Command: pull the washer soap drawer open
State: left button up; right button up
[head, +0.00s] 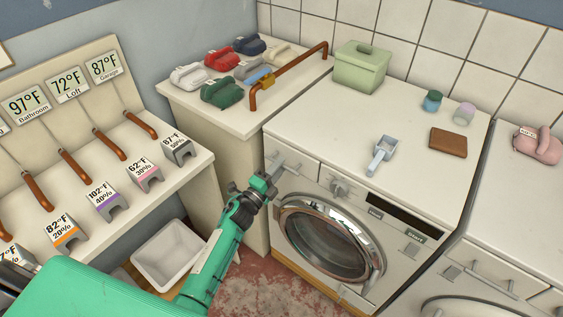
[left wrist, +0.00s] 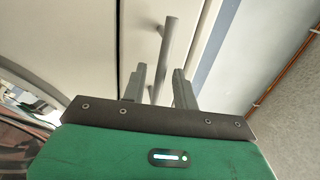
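The washer (head: 330,215) has its soap drawer (head: 300,158) at the top left of its front, with a grey bar handle (head: 288,166). The drawer front looks flush with the washer. My left gripper (head: 271,177) is at the handle, in front of the drawer. In the left wrist view my left gripper (left wrist: 158,78) is open, its two fingers apart. The bar handle (left wrist: 168,48) runs into the gap between them, touching neither finger visibly. How deep the handle sits between the fingers is hard to tell. My right gripper is not in view.
A control knob (head: 338,188) and the round door (head: 330,238) are right of and below the drawer. A scoop (head: 382,155), a green box (head: 361,66) and a brown wallet (head: 448,142) lie on top. A white bin (head: 168,254) stands on the floor at left.

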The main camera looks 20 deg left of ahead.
pick_arm(q)
jog(key=shift+x, duration=0.8)
grip_shut()
jog(key=shift+s, duration=0.3)
jog(key=r+v, duration=0.1)
jog(key=v, duration=0.8)
jog(key=r+p+v, duration=0.1)
jog(key=r+v, duration=0.1)
jog(key=v, duration=0.7)
jog(key=shift+s+a+r+p, duration=0.25)
jog(key=shift+s+p, duration=0.05)
jog(key=shift+s, duration=0.25)
